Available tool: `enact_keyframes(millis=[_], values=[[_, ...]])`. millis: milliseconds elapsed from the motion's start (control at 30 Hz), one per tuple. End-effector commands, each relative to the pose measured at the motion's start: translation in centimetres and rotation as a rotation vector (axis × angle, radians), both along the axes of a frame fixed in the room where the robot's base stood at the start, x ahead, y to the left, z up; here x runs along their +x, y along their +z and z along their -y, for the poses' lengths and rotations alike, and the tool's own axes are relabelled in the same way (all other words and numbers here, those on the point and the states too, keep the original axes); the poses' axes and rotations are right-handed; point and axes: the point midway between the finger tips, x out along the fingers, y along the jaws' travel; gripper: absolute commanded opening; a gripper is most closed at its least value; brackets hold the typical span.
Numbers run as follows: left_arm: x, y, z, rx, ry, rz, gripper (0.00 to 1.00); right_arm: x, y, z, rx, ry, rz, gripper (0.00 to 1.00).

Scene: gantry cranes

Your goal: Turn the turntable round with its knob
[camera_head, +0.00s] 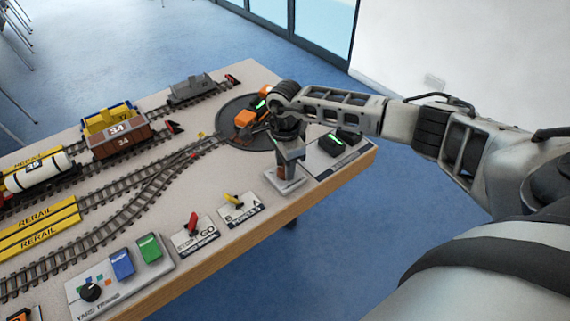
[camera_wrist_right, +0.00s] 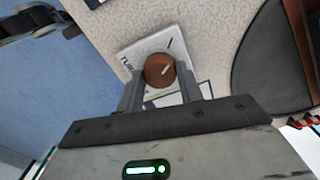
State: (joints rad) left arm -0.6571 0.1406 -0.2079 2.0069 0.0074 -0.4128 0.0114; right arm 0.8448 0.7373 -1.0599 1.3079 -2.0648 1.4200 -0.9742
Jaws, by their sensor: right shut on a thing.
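The turntable (camera_head: 232,138) is a dark round disc set in the far right part of the layout board, with an orange engine (camera_head: 252,112) on it. In the right wrist view, part of the dark disc (camera_wrist_right: 262,72) shows at the right. The knob (camera_wrist_right: 159,70) is round and brown with a white pointer mark, on a pale labelled plate (camera_wrist_right: 133,52). My right gripper (camera_head: 287,172) reaches down over this plate, and its fingers (camera_wrist_right: 161,84) are shut on the knob from both sides. In the head view the gripper mostly hides the knob. My left gripper is out of view.
A dark device with a green light (camera_head: 335,142) sits right of my gripper. Left are a STOP/GO lever (camera_head: 193,224), a points lever (camera_head: 233,199) and tracks with wagons (camera_head: 120,140). The board's front edge (camera_head: 330,184) is close by.

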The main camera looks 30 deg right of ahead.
Motion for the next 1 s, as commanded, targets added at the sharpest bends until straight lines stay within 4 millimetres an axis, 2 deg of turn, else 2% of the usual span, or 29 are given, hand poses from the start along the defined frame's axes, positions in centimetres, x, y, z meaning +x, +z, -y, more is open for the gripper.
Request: enact_keyframes(millis=[1000], values=[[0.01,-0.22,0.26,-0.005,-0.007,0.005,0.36,0.02,0.09,0.00,0.000,-0.957,0.000,0.14]])
